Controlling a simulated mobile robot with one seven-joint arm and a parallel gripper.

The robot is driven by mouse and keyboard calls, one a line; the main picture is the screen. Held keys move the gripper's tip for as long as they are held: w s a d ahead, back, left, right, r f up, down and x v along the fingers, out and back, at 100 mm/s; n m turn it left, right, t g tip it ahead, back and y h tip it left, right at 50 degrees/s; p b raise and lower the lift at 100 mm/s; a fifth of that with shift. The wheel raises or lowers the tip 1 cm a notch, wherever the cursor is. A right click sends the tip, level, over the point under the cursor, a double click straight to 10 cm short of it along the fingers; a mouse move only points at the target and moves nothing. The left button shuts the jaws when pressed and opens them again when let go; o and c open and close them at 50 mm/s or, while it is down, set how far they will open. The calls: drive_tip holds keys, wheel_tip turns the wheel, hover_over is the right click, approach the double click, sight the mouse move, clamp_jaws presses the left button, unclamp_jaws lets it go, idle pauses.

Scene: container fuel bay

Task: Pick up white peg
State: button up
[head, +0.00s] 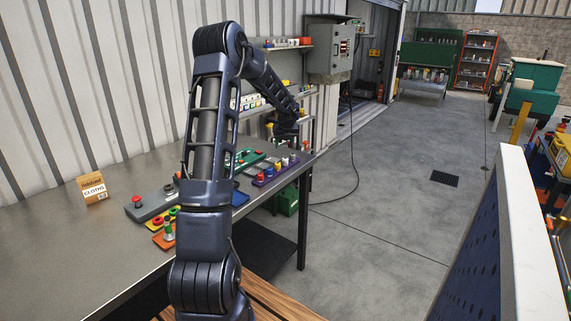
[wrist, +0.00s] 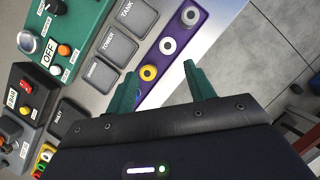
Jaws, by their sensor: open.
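The white peg (wrist: 168,46) stands in a purple strip (wrist: 178,35) in the wrist view, seen end-on as a pale ring with a grey centre. A yellow peg (wrist: 149,73) stands beside it, nearer my fingers. Another round peg (wrist: 190,15) is at the strip's far end. My gripper (wrist: 160,82) is open and empty, its two green fingers to either side of the strip's near part. The white peg lies beyond the fingertips, not between them. In the head view my gripper (head: 287,138) is above the far right end of the bench.
The metal bench (head: 70,235) carries a cloths box (head: 93,188), a grey control box (head: 150,203) and an orange plate (head: 163,238). In the wrist view, dark labelled blocks (wrist: 117,46) and a green box (wrist: 75,30) sit left of the strip. Open floor lies right.

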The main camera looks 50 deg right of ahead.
sight(285, 158)
drive_tip(key=shift+m, duration=0.5)
drive_tip(key=d+f, duration=0.1)
drive_tip(key=f, duration=0.1)
drive_tip(key=d+f, duration=0.1)
drive_tip(key=f, duration=0.1)
drive_tip(key=d+f, duration=0.1)
drive_tip(key=f, duration=0.1)
drive_tip(key=shift+f, duration=0.15)
drive_tip(key=shift+w+x, duration=0.2)
drive_tip(key=shift+x, duration=1.15)
drive_tip(key=shift+w+x, duration=0.2)
drive_tip(key=shift+x, duration=1.1)
drive_tip(key=shift+a, duration=0.15)
drive_tip(key=c, duration=1.1)
